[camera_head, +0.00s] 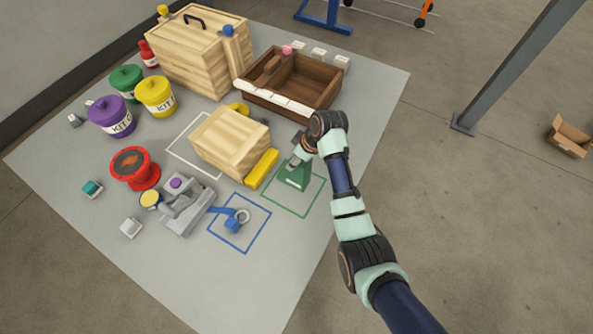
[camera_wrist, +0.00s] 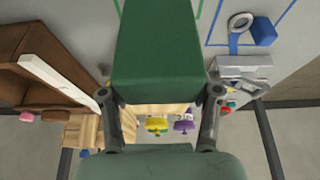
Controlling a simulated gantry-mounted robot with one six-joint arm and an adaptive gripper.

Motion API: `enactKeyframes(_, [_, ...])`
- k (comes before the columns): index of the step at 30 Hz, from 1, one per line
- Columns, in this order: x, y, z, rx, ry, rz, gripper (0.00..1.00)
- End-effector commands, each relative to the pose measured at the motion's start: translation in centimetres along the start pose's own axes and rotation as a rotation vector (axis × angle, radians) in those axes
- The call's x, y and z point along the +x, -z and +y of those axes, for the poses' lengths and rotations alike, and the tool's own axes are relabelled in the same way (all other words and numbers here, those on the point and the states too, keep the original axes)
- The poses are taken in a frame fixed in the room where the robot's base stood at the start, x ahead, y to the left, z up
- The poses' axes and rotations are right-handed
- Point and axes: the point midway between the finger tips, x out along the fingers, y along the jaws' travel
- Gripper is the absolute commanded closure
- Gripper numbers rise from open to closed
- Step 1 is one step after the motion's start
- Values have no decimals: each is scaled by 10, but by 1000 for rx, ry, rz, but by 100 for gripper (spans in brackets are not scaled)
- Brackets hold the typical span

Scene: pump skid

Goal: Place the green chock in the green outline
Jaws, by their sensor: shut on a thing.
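The green chock (camera_head: 293,174) is a dark green wedge-like block at the green outline (camera_head: 302,215) in the head view. My gripper (camera_head: 298,157) is at its upper end. In the wrist view the chock (camera_wrist: 157,50) fills the top middle between the two fingers of my gripper (camera_wrist: 160,97), which is shut on it. The chock covers part of the outline's left side; whether it touches the mat I cannot tell. A bit of the green outline shows beside the chock in the wrist view (camera_wrist: 199,8).
A yellow block (camera_head: 262,169) and a wooden crate (camera_head: 228,140) stand just left of the chock. A brown open box (camera_head: 325,92) is behind. A blue outline (camera_head: 243,245) with a blue ringed part (camera_head: 233,224) lies front left. The mat's front is clear.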

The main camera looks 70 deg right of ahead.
Motion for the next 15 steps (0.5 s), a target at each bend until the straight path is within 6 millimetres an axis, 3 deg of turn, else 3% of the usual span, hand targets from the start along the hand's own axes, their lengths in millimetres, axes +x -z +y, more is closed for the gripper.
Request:
enactKeyframes(7, [10, -4, 0, -1, -1, 1, 100])
enactKeyframes(15, [56, -23, 0, 0, 0, 1, 100])
